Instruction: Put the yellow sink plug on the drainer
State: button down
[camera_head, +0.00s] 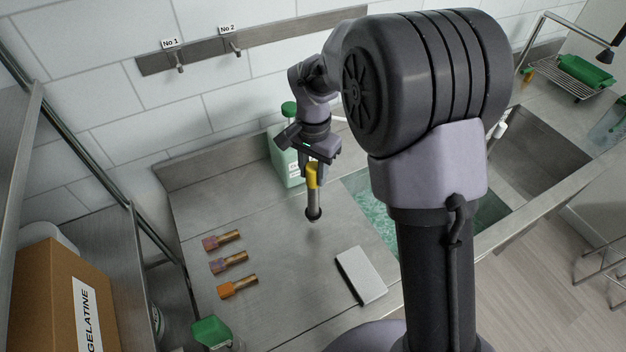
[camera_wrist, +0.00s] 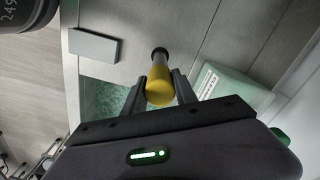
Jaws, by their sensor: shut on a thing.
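My gripper (camera_head: 316,163) is shut on the yellow top of a metal tube with a dark lower end, which I take as the yellow sink plug (camera_head: 313,181). It hangs upright above the steel worktop, left of the water-filled basin. In the wrist view the yellow plug (camera_wrist: 159,84) sits between the two fingers of my gripper (camera_wrist: 160,92), its dark end pointing away. The drainer (camera_head: 571,86) is a wire rack at the far upper right, with a green block (camera_head: 585,71) on it.
A green-capped bottle (camera_head: 287,160) stands close behind my gripper. The water-filled basin (camera_head: 366,205) and an empty basin (camera_head: 536,150) lie towards the drainer. A tap (camera_head: 540,35) rises beside it.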

notch_tip(320, 180, down, 4)
jog(key=shift+r+b, duration=0.2)
jog(key=shift+b, duration=0.15)
jog(key=c, duration=1)
grip_release()
jog(key=shift+o, duration=0.2)
jog(key=shift+r, duration=0.1)
notch_tip(320, 180, up, 12)
jog(key=shift+s+r+p, duration=0.1)
jog(key=shift+r+p, duration=0.15)
jog(key=shift+p, duration=0.9)
jog(key=s+d+r+n+t+y, duration=0.1)
jog(key=s+d+r+t, duration=0.15)
jog(key=s+r, duration=0.45)
jog(key=s+d+r+n+t+y, duration=0.1)
jog(key=s+d+r, duration=0.25)
jog(key=s, duration=0.55)
jog(key=s+n+t, duration=0.1)
jog(key=s+t, duration=0.1)
jog(key=s, duration=0.6)
jog(key=shift+f, duration=0.45)
